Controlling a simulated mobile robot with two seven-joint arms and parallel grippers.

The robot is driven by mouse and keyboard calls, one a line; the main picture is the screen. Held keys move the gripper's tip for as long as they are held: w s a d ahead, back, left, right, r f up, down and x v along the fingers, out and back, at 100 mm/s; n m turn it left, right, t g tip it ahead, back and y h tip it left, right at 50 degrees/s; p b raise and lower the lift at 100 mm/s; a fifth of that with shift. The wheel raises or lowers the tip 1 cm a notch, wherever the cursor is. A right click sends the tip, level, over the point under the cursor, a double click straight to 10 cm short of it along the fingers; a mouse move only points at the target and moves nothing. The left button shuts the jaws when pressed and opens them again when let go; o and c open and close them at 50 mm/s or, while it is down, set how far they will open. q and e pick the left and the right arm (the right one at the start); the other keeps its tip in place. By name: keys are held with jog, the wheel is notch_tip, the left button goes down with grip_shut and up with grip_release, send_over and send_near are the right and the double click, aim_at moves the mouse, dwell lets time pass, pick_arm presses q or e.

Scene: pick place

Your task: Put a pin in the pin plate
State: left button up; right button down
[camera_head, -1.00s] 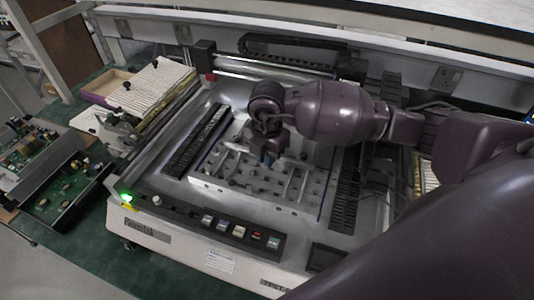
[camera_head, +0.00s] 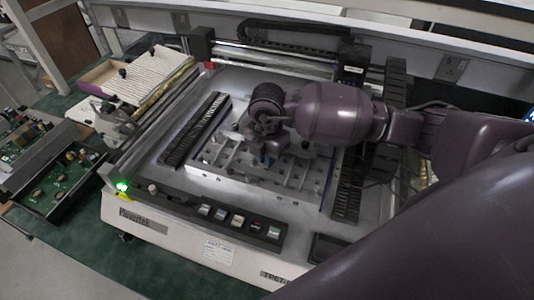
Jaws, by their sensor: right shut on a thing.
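The pin plate (camera_head: 226,178) is a light metal plate with rows of holes and several small pins or posts, set in the bed of a benchtop machine. My right gripper (camera_head: 265,158), dark purple with bluish fingertips, reaches in from the right and points down over the back middle part of the plate. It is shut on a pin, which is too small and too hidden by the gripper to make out. I cannot tell whether the pin touches the plate. My left gripper is not in view.
A black slotted strip (camera_head: 195,130) lies left of the plate and another (camera_head: 346,192) right of it. A front panel with buttons (camera_head: 239,222) borders the near side. A gantry rail (camera_head: 275,65) crosses behind. Circuit boards (camera_head: 60,175) and a tray (camera_head: 108,72) are at left.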

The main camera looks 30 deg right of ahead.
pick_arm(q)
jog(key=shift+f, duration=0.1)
pick_arm(e)
jog(key=shift+f, duration=0.3)
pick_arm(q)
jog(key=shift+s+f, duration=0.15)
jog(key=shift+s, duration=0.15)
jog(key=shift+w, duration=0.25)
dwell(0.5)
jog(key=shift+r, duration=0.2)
pick_arm(e)
jog(key=c, duration=1.1)
grip_release()
jog(key=c, duration=0.3)
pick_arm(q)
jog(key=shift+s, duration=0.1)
pick_arm(e)
jog(key=shift+c, duration=0.2)
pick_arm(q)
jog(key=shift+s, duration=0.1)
